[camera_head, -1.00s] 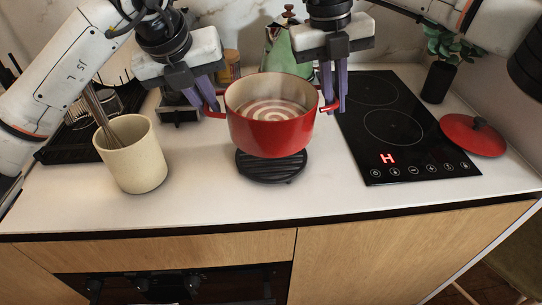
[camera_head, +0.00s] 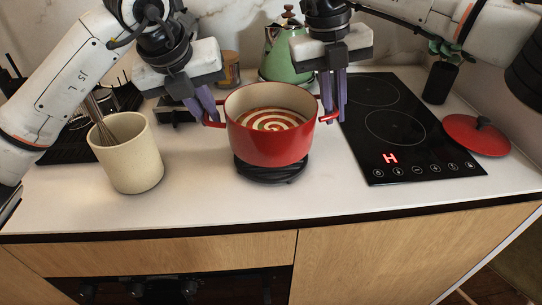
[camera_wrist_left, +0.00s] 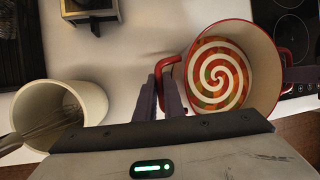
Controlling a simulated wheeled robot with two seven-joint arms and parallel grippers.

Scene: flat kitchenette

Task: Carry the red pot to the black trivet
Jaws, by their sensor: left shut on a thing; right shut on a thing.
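The red pot (camera_head: 268,146) has a cream inside and holds a red soup with a white swirl. It is over the black trivet (camera_head: 270,172), whose front and side edges show below it; I cannot tell whether it touches. My left gripper (camera_head: 207,112) is shut on the pot's left handle, which also shows in the left wrist view (camera_wrist_left: 166,88). My right gripper (camera_head: 333,112) is shut on the pot's right handle. The pot looks upright.
A cream crock (camera_head: 130,160) with a whisk stands at left. A black cooktop (camera_head: 405,150) and a red lid (camera_head: 475,135) are at right. A green kettle (camera_head: 284,62) and a tin (camera_head: 230,70) stand behind. The counter's front strip is clear.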

